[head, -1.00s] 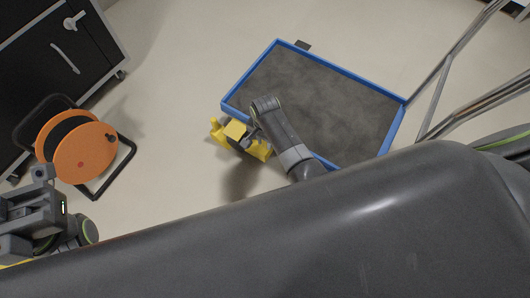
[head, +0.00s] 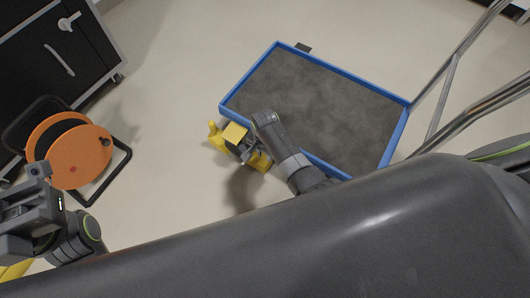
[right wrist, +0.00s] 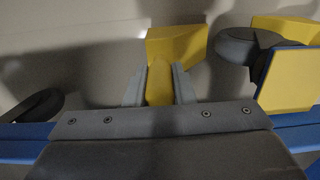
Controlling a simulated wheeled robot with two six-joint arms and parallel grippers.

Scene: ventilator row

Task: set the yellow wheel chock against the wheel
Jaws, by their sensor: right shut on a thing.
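The yellow wheel chock (right wrist: 176,46) is between the fingers of my right gripper (right wrist: 160,88) in the right wrist view. In the head view it shows at the trolley's near-left side (head: 260,161), partly hidden by my right gripper (head: 250,152). A dark caster wheel (right wrist: 243,47) is just right of the chock in the wrist view, with a narrow gap seeming to show between them. The blue-rimmed trolley (head: 290,45) stands above. My left gripper (head: 30,205) is at the left edge, its fingers unclear.
A yellow plate (right wrist: 290,80) at the trolley corner and another yellow piece (right wrist: 288,29) flank the wheel. Another dark wheel (right wrist: 35,105) is at left. An orange cable reel (head: 80,157) and black cabinet (head: 55,50) stand left. Metal poles (head: 450,80) rise at right. Floor between reel and trolley is clear.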

